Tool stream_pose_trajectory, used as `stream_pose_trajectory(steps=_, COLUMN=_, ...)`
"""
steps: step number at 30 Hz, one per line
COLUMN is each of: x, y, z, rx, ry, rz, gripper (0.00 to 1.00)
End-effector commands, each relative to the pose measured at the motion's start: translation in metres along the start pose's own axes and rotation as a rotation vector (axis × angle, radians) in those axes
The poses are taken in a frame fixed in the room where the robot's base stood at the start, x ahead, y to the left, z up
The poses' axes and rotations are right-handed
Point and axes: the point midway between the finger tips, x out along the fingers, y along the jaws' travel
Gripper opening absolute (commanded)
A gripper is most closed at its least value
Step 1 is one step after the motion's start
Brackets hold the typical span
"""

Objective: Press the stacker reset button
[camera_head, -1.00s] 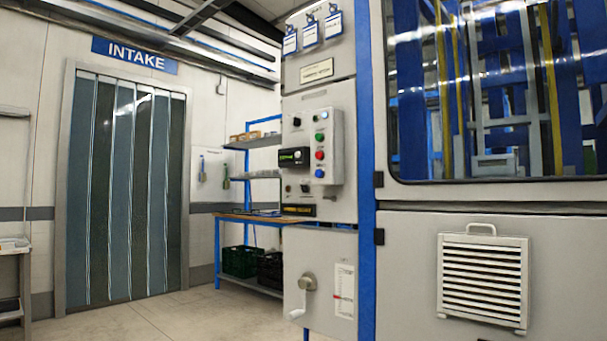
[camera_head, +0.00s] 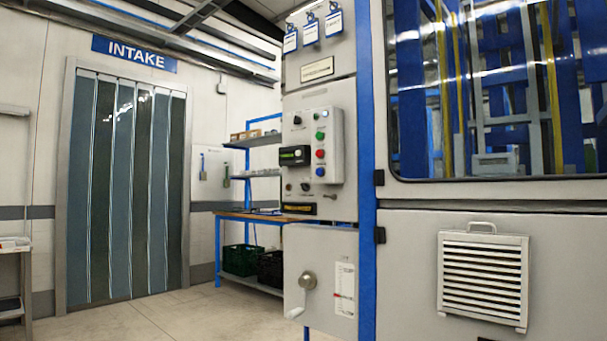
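A grey control box (camera_head: 330,147) is mounted on the tall grey cabinet left of the machine's blue post. A dark knob (camera_head: 297,119) is above the display. The button labels are too small to read, so I cannot tell which one is the stacker reset. My gripper is not in view.
A crank handle (camera_head: 303,294) sticks out low on the cabinet. The machine front has a window (camera_head: 480,90) and a vent panel (camera_head: 484,280). A blue shelf rack (camera_head: 250,215) with dark crates stands behind. Open floor (camera_head: 150,320) lies before the strip curtain (camera_head: 125,190).

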Motion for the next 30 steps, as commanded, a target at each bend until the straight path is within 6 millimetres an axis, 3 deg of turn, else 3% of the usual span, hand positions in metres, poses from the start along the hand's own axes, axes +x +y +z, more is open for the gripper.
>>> stream_pose_trajectory(steps=6, x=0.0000, y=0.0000, z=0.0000, rx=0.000, ry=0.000, rz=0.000, gripper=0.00)
stream_pose_trajectory(steps=30, x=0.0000, y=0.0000, z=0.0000, rx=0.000, ry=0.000, rz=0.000, gripper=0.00)
